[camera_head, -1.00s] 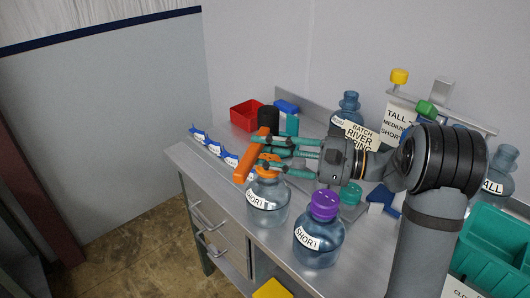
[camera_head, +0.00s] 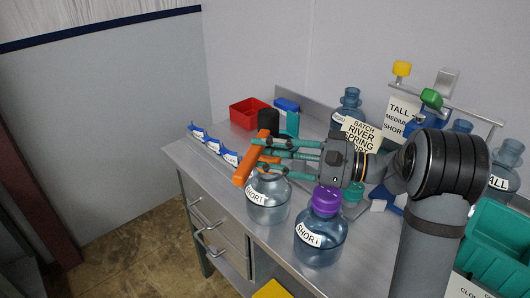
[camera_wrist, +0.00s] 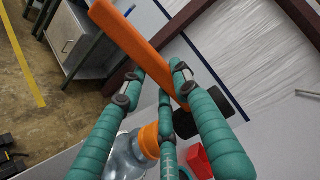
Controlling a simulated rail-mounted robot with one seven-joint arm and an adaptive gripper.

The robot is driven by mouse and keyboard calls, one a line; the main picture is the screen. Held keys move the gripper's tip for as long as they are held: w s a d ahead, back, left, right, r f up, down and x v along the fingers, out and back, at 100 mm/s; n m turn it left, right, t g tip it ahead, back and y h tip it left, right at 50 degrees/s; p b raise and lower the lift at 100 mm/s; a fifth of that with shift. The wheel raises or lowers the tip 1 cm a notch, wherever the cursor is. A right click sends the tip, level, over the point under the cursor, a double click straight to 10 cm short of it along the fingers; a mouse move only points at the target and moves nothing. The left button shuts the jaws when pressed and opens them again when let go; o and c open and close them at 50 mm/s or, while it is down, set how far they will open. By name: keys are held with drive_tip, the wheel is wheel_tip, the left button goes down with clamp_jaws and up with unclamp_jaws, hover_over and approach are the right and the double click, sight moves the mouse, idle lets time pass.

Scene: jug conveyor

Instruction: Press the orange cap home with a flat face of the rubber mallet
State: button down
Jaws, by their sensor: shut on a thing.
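The mallet has an orange handle (camera_head: 243,166) and a black head (camera_head: 268,119). My gripper (camera_head: 262,157) is shut on the handle close to the head; the handle (camera_wrist: 135,48) and the black head (camera_wrist: 213,104) also show in the wrist view. The front-left jug (camera_head: 267,203), labelled SHORT, stands upright on the bench below my gripper. Its orange cap (camera_wrist: 150,140) shows in the wrist view, below and left of the mallet head, apart from it in the picture. In the head view my fingers and the handle mostly hide that cap. How deep the cap sits cannot be told.
A purple-capped SHORT jug (camera_head: 320,238) stands close on the right. A sign (camera_head: 362,135) and more jugs stand behind. A teal crate (camera_head: 496,245) is at right.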

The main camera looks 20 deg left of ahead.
wheel_tip(320, 180, down, 3)
drive_tip(key=b, duration=0.4)
drive_tip(key=shift+r, duration=0.2)
idle(0.3)
drive_tip(key=shift+s+f+b, duration=0.15)
drive_tip(key=shift+f+b, duration=0.2)
drive_tip(key=shift+b, duration=1.1)
idle(1.3)
wheel_tip(320, 180, up, 7)
drive_tip(key=p, duration=0.3)
drive_tip(key=shift+r, duration=0.2)
idle(0.3)
